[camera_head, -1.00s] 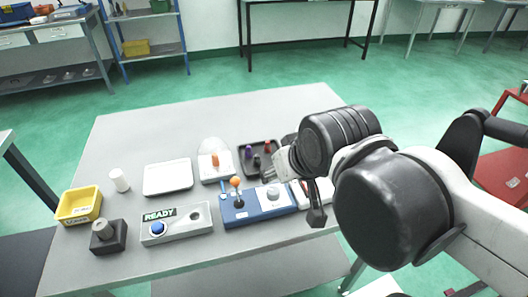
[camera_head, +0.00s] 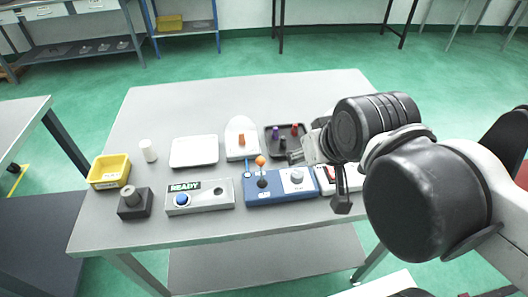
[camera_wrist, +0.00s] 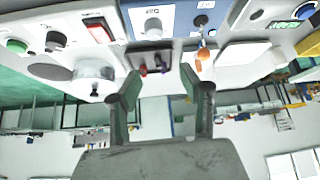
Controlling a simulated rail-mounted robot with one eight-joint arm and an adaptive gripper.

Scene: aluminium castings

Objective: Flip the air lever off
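A lever with an orange ball (camera_head: 261,161) stands on the left part of a blue box (camera_head: 281,197), beside a pale round knob (camera_head: 296,177). No label that I can read marks either as the air lever. The blue box also shows at the top of the wrist view (camera_wrist: 180,17). My gripper (camera_wrist: 158,88) is open and empty, its two dark fingers well apart. In the head view it is mostly hidden behind my arm, near the right end of the row.
A dark tray (camera_head: 271,149) with purple and red pieces lies behind the blue box. A red switch (camera_head: 331,172) is on a white box to the right. A READY box with a blue button (camera_head: 181,201), a yellow bin (camera_head: 124,170) and a white tray (camera_head: 194,151) stand left.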

